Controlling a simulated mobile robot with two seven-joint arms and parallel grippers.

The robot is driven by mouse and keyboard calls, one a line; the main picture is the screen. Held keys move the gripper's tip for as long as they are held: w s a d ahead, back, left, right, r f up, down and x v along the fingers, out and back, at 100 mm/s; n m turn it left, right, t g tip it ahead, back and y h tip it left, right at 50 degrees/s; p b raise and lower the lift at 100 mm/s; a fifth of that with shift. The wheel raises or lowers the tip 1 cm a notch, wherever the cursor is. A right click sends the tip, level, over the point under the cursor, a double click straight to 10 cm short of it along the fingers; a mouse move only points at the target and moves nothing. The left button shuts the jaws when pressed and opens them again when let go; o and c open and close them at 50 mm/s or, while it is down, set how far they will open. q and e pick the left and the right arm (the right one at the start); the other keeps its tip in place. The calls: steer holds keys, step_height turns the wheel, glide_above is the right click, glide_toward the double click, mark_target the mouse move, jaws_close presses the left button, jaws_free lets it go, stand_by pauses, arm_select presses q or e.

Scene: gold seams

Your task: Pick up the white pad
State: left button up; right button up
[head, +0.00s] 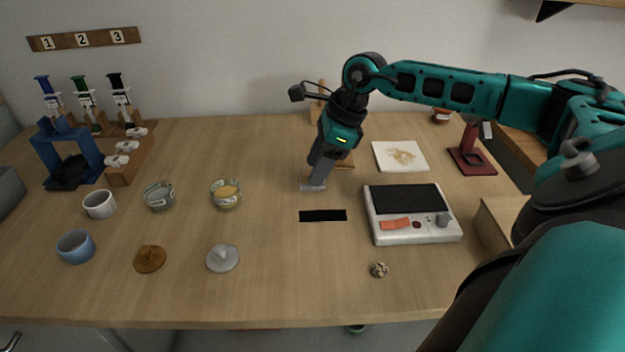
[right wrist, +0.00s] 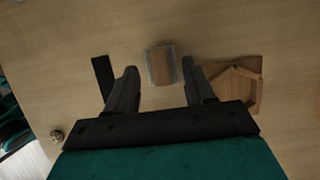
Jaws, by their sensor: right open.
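My right gripper (head: 316,178) points down over the middle of the table and is open. In the right wrist view its two fingers (right wrist: 161,68) stand apart, with a small block (right wrist: 161,62) in the gap between them. The block has a wooden-brown top and a pale grey-white edge; in the head view its pale part (head: 312,188) shows at the fingertips, the rest mostly hidden by the gripper. I cannot tell whether the fingers touch it. A flat white square (head: 386,152) with gold-brown flecks lies farther right. My left gripper is not in view.
A black strip (head: 323,215) lies just in front of the gripper. A white device with a dark top (head: 405,198) stands to the right, and a red stand (head: 471,160) behind it. Glass bowls (head: 226,194), cups and lids stand on the left.

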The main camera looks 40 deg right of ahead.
steer(key=shift+w+a+f, duration=0.15)
steer(key=shift+a+f, duration=0.05)
steer(key=shift+f, duration=0.35)
steer(key=shift+c, duration=0.4)
jaws_close()
